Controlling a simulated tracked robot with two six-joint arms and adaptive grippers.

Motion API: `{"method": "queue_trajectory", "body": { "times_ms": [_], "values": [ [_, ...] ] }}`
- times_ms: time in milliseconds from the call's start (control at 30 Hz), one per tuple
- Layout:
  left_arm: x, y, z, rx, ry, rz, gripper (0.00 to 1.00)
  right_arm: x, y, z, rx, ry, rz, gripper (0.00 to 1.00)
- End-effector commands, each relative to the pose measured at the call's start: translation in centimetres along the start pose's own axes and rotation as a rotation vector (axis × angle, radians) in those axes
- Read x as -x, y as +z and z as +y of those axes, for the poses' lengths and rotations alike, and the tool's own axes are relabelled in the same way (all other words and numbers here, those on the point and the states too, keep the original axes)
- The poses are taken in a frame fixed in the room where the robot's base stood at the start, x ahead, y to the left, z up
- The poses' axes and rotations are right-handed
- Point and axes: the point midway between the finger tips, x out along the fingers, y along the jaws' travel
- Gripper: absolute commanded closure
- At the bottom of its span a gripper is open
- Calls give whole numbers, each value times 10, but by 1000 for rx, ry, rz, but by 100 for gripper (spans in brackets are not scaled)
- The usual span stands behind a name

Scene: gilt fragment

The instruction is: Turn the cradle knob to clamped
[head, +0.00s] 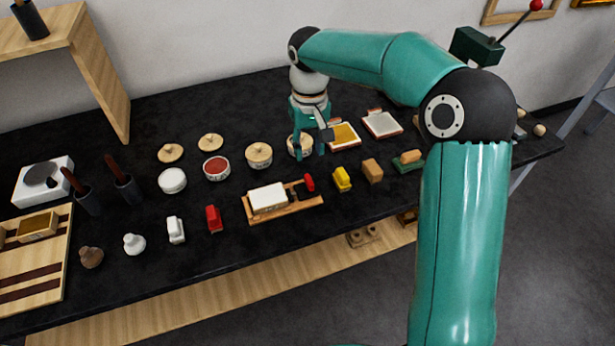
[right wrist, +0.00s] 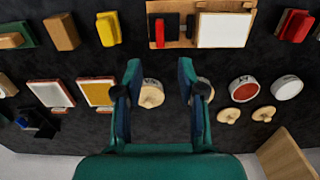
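The wooden cradle (head: 258,216) sits near the front middle of the black table and bears a white block (head: 268,197). Its red knob (head: 309,183) is at the right end. In the right wrist view the cradle (right wrist: 184,43) is at the top, with the red knob (right wrist: 160,31) left of the white block (right wrist: 222,30). The knob's setting cannot be read. My right gripper (head: 312,143) is behind the cradle, apart from it, above the back row of pots. In the right wrist view its fingers (right wrist: 160,78) are spread and empty. My left gripper is not in view.
A lidded pot (right wrist: 151,94) shows between my right fingers. A yellow block (head: 342,179) and a tan block (head: 372,171) stand right of the cradle. A red block (head: 213,219) stands to its left. Framed tiles (head: 382,124) lie behind.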

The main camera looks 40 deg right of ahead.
Motion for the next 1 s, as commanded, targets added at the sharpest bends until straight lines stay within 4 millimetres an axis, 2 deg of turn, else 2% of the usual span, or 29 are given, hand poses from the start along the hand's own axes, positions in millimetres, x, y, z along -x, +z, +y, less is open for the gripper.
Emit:
{"method": "queue_trajectory", "body": {
  "times_ms": [100,300,500,700,967,1000],
  "values": [
    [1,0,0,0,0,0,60,-28,1,0,2,2,-6,60],
    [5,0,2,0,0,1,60,-68,0,-1,2,1,-5,60],
    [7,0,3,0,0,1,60,-96,0,-2,3,1,-2,60],
    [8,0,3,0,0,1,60,-107,-1,-2,3,0,0,60],
    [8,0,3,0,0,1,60,-108,-1,-2,3,0,1,60],
    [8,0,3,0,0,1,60,-108,-1,-2,4,0,1,67]
  ]
}}
